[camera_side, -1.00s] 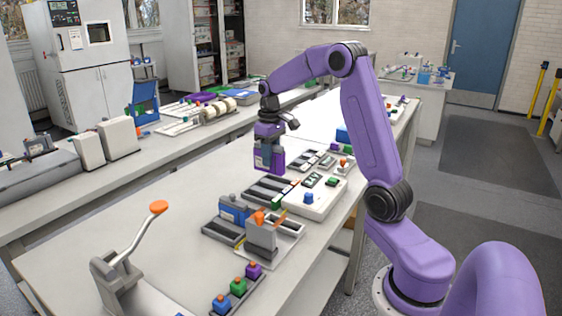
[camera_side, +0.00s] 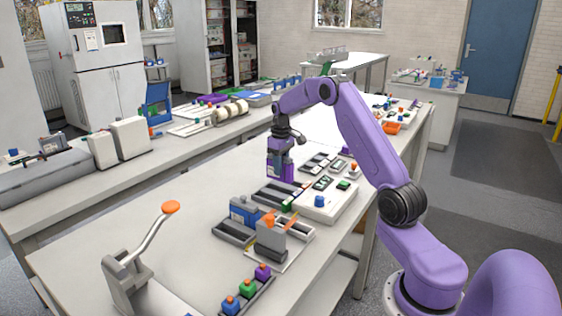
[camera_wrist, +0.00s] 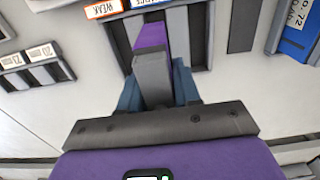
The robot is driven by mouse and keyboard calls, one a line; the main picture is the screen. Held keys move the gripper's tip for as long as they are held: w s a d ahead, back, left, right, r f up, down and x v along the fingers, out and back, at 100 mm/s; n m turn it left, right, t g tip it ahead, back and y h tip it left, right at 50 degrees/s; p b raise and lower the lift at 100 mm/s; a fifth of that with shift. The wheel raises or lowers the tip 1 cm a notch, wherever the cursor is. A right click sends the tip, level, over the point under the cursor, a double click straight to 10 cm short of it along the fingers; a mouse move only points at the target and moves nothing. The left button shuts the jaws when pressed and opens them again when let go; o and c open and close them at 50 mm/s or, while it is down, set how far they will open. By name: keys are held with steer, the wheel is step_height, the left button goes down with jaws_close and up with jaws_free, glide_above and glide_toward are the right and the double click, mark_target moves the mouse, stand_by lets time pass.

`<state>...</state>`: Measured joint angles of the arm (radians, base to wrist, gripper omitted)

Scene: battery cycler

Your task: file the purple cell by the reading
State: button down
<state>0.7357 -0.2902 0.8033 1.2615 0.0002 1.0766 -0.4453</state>
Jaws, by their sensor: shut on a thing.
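My gripper (camera_side: 281,173) is shut on the purple cell (camera_side: 276,171) and holds it upright, low over the dark slotted tray (camera_side: 262,194). In the wrist view the cell (camera_wrist: 152,42) stands between the two blue-grey fingers of my gripper (camera_wrist: 157,90), with a purple and grey face showing. Its far end lies over or at the slots of the tray (camera_wrist: 121,45); I cannot tell whether it has entered one. An orange label (camera_wrist: 103,9) reading "WEAK" and a partly cut-off blue label (camera_wrist: 147,3) sit at the tray's edge.
A white unit (camera_side: 318,208) with a blue knob stands right of the tray. A blue block (camera_side: 243,211) sits in another dark tray in front, beside a grey fixture (camera_side: 270,238). A lever press (camera_side: 130,275) and several coloured buttons (camera_side: 247,288) are nearer.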

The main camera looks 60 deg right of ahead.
mark_target(281, 180)
steer(key=shift+f, duration=2.75)
steer(key=shift+f, duration=0.2)
steer(key=c, duration=0.7)
jaws_free()
